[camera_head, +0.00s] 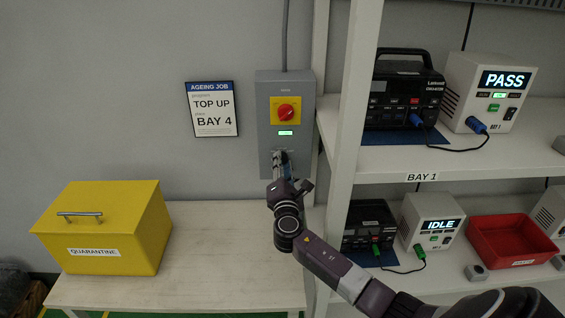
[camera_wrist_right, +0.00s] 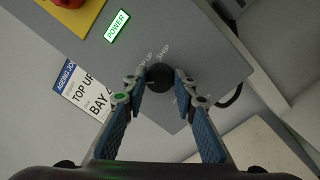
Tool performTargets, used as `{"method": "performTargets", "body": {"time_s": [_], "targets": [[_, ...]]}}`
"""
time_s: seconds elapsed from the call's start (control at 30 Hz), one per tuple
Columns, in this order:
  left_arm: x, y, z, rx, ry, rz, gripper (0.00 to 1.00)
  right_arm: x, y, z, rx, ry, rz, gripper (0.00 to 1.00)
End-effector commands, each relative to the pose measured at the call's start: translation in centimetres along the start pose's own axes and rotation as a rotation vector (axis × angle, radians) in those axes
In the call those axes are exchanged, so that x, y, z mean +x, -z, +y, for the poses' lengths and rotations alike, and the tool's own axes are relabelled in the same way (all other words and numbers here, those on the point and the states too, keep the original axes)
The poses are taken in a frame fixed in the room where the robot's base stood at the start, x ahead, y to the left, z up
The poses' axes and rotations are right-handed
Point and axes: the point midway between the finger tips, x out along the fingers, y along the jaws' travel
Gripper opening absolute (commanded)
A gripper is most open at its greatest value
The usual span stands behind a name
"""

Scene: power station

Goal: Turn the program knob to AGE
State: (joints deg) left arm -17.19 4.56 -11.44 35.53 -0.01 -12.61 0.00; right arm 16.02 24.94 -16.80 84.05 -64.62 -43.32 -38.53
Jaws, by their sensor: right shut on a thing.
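The program knob (camera_wrist_right: 159,77) is a round black knob on the front of the grey control box (camera_head: 264,115). In the right wrist view the labels TOP UP and SHIP show beside it; another label is partly covered by a finger. I cannot tell where the knob points. My right gripper (camera_head: 279,158) is at the lower part of the box. In the right wrist view its two blue-padded fingers (camera_wrist_right: 160,84) are shut on the knob from both sides. In the head view the gripper hides the knob. My left gripper is not in view.
Above the knob are a lit green POWER display (camera_head: 286,133) and a red rotary switch (camera_head: 286,111) on yellow. A sign (camera_head: 212,109) reads TOP UP, BAY 4. A yellow quarantine box (camera_head: 110,235) stands on the bench (camera_head: 220,270). A white shelf post (camera_head: 352,120) rises close right of my gripper.

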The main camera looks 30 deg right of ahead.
Motion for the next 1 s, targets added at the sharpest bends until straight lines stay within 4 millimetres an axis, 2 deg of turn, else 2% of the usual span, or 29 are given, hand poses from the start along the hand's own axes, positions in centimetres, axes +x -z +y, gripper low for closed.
{"method": "performTargets", "body": {"time_s": [0.53, 0.57, 0.7, 1.0], "targets": [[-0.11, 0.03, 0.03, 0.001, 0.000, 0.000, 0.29, -0.08, 0.19, -0.16, -0.027, 0.001, 0.005, 0.02], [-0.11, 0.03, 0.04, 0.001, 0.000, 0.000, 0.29, -0.08, 0.19, -0.17, -0.027, 0.001, 0.005, 0.28], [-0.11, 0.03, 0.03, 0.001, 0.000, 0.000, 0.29, -0.07, 0.16, -0.13, -0.026, 0.001, 0.004, 0.43], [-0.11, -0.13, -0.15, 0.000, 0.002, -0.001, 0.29, -0.15, 0.08, -0.06, -0.024, 0.000, 0.003, 0.44]]}}
